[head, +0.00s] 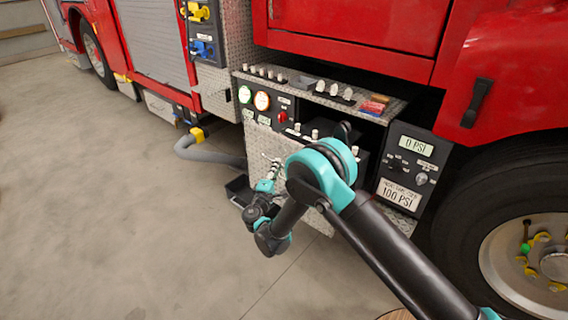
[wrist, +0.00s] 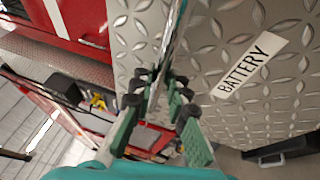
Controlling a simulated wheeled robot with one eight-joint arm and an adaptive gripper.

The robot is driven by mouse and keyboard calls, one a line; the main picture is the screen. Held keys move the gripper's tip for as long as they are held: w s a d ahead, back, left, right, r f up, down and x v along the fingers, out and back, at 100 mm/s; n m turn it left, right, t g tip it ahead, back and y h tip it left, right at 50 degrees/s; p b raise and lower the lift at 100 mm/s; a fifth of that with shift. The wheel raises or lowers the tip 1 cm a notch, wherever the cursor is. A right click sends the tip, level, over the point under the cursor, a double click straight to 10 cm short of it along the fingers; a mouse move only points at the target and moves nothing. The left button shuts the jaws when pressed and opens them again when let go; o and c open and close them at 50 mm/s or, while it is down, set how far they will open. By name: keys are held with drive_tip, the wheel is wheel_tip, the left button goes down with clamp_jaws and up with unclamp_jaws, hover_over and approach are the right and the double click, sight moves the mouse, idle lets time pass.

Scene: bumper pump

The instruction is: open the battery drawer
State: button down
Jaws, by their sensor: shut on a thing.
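The battery drawer has a silver diamond-plate front, and its black-on-white BATTERY label (wrist: 248,63) is large in the wrist view. In the head view the plate front (head: 300,185) shows below the pump controls, partly hidden by my arm. My gripper (head: 271,165) is at this front; its fingers also show in the wrist view (wrist: 161,84). They are closed on a thin shiny bar (wrist: 172,45), which looks like the drawer's handle and stands off the plate. I cannot tell from these frames whether the drawer is pulled out.
A black tray-like part (head: 238,191) sits low beside the plate. A grey hose (head: 210,155) with a yellow fitting (head: 198,134) lies to the left. The pressure panel (head: 410,165) and a big wheel (head: 530,240) are to the right. The concrete floor (head: 110,230) in front is clear.

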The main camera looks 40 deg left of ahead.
drive_tip(key=shift+s+a+r, duration=0.15)
drive_tip(key=shift+s+r, duration=0.1)
drive_tip(key=shift+s, duration=0.3)
drive_tip(key=c, duration=1.5)
unclamp_jaws()
drive_tip(key=shift+s+d+f, duration=0.1)
drive_tip(key=shift+d, duration=0.1)
drive_tip(key=v, duration=1.1)
drive_tip(key=shift+s+d, duration=0.1)
drive_tip(key=shift+s, duration=0.3)
